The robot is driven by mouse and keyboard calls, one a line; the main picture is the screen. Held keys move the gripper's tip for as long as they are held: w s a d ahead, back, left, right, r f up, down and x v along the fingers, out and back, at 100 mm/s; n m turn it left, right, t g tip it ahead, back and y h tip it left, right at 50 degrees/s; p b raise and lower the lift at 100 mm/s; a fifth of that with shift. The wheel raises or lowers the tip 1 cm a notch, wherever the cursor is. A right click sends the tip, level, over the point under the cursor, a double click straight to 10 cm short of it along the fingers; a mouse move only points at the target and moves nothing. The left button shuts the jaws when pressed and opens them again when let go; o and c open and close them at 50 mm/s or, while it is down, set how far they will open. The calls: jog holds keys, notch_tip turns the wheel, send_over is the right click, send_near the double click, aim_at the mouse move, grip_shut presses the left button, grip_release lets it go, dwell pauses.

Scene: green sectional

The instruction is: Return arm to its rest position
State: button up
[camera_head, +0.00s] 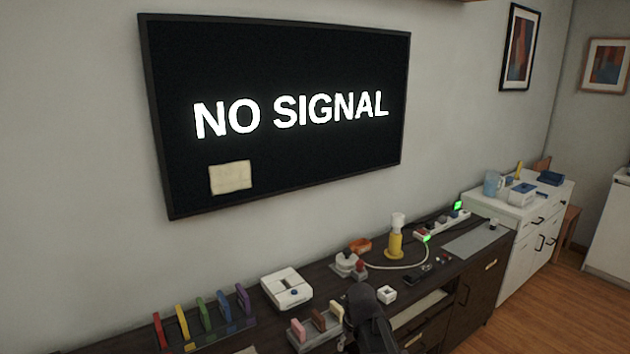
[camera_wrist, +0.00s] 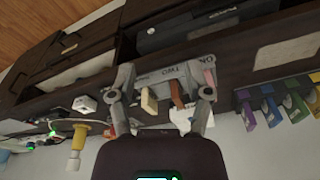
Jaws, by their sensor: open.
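My gripper (camera_wrist: 166,84) is open in the wrist view, its two grey fingers spread apart with nothing held between them. Beyond the fingers is a grey holder (camera_wrist: 180,73) marked with letters, with a cream piece (camera_wrist: 148,101), a brown piece (camera_wrist: 176,93) and a pink piece (camera_wrist: 209,78). The wrist view shows the room upside down. In the head view the same holder (camera_head: 322,334) stands on the dark cabinet (camera_head: 225,320). A dark part of my arm stands just right of it and hides some of the cabinet top.
A rack of coloured pieces (camera_head: 205,325), a white box (camera_head: 287,289), a yellow-based lamp (camera_head: 395,243) and a power strip (camera_head: 443,224) with a cable crowd the cabinet. A screen (camera_head: 280,155) hangs on the wall above. Open drawers (camera_wrist: 85,68) show in the wrist view.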

jog(key=s+d+m+g, duration=0.1)
jog(key=s+d+m, duration=0.1)
jog(key=s+d, duration=0.5)
jog(key=s, duration=0.4)
jog(key=shift+s+d+r+m+g+h, duration=0.2)
jog(key=shift+s+m+g+h, duration=0.1)
jog(key=shift+m+h, duration=0.1)
